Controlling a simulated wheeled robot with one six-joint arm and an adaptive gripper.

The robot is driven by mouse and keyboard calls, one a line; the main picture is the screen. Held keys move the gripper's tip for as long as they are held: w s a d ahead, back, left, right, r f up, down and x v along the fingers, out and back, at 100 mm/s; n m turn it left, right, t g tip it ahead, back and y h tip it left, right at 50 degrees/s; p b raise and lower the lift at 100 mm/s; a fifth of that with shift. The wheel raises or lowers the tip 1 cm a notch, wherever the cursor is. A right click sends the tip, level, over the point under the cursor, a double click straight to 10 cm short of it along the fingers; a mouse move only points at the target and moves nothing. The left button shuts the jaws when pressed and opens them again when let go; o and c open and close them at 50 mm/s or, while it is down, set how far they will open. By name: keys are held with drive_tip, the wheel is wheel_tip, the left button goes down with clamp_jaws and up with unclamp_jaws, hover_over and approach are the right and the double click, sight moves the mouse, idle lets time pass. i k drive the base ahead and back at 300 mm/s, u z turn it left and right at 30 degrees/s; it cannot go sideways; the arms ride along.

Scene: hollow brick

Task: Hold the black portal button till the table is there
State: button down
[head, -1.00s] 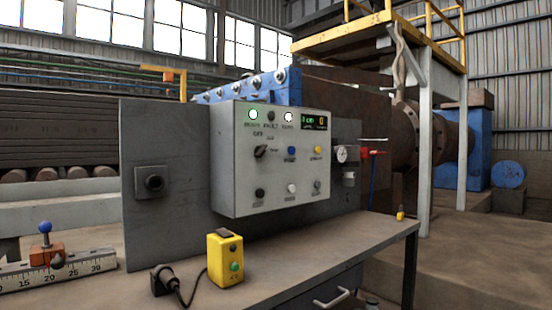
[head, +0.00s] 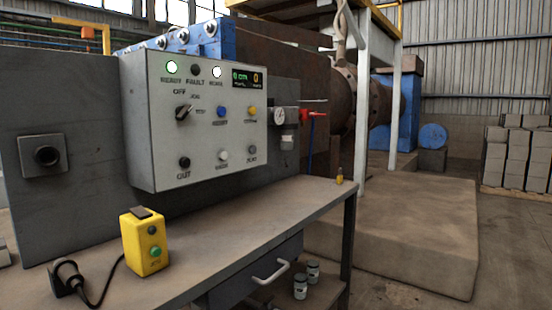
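The grey control panel (head: 160,130) is mounted on a dark plate, left of centre in the head view. A black button (head: 184,163) sits at the lower left of its face, above a small label that seems to read OUT. A white button (head: 222,155) and a grey button (head: 251,150) share that row. Above are a black selector knob (head: 183,112), a blue button (head: 222,112) and a yellow button (head: 252,112). A small display (head: 249,77) shows green and amber characters. My gripper is not in view.
A workbench (head: 215,250) runs below the panel. On it stands a yellow box with a green button (head: 145,243), beside a black plug and cable (head: 66,277). A drawer handle (head: 271,271) juts out in front. Open floor (head: 400,298) lies at lower right; stacked blocks (head: 515,155) stand beyond.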

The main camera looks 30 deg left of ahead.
sight(185, 163)
drive_tip(key=z, duration=1.25)
drive_tip(key=k, duration=1.2)
drive_tip(key=u, duration=1.7)
